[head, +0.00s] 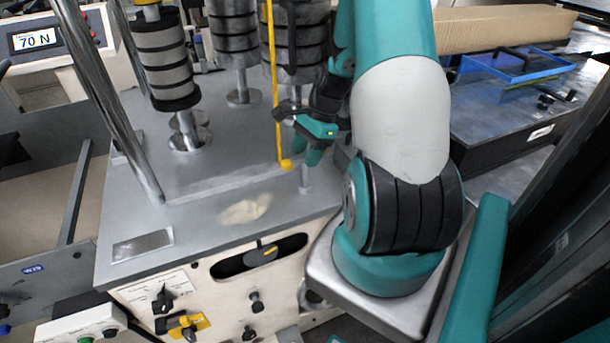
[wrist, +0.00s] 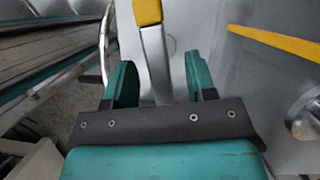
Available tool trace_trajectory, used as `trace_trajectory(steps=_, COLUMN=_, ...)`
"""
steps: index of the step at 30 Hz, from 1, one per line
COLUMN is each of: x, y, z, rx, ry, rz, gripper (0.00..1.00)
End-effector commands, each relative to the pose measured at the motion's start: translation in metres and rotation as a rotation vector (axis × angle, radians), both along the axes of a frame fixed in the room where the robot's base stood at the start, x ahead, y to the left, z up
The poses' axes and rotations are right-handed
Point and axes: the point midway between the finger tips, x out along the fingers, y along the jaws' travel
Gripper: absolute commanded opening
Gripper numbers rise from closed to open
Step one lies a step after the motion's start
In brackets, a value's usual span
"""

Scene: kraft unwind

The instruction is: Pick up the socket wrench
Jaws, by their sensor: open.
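A silver bar with a yellow end (wrist: 155,52), which looks to be the socket wrench, passes between my fingers in the wrist view. Its lower part is hidden behind the dark gripper body. In the head view, a short silver upright (head: 305,180) shows just below my fingers and may be the same thing; its upper part is hidden. My gripper (head: 316,155) points down over the grey machine top. In the wrist view, my gripper (wrist: 160,62) is open, with one teal finger on each side of the bar. I cannot tell whether either finger touches it.
A yellow strip (head: 274,80) hangs left of my gripper, also seen in the wrist view (wrist: 275,43). Banded cylinders (head: 165,60) stand on the grey machine top (head: 190,225). A slanting chrome rail (head: 105,90) is at left. A blue tray (head: 517,65) lies on the right bench.

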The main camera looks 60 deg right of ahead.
Motion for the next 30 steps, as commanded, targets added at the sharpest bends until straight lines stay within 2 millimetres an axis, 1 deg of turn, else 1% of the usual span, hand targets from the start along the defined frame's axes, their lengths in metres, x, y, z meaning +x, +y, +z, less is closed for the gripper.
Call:
trace_trajectory(steps=1, x=0.000, y=0.005, z=-0.003, rx=0.004, ry=0.005, rz=0.001, gripper=0.51)
trace_trajectory(steps=3, x=0.002, y=0.007, z=-0.013, rx=0.002, ry=0.003, rz=0.002, gripper=0.51)
trace_trajectory(steps=6, x=0.003, y=0.010, z=-0.022, rx=0.001, ry=0.001, rz=0.002, gripper=0.51)
trace_trajectory(steps=13, x=0.004, y=0.010, z=-0.025, rx=-0.001, ry=-0.001, rz=0.001, gripper=0.51)
trace_trajectory(steps=14, x=0.004, y=0.010, z=-0.025, rx=-0.001, ry=-0.001, rz=0.001, gripper=0.49)
trace_trajectory(steps=15, x=0.004, y=0.010, z=-0.025, rx=-0.001, ry=-0.001, rz=0.001, gripper=0.40)
trace_trajectory(steps=20, x=0.004, y=0.010, z=-0.024, rx=-0.001, ry=0.000, rz=0.000, gripper=0.03)
trace_trajectory(steps=21, x=0.004, y=0.010, z=-0.024, rx=-0.001, ry=0.000, rz=0.000, gripper=0.00)
trace_trajectory(steps=30, x=0.004, y=0.010, z=-0.023, rx=-0.001, ry=-0.001, rz=0.001, gripper=0.00)
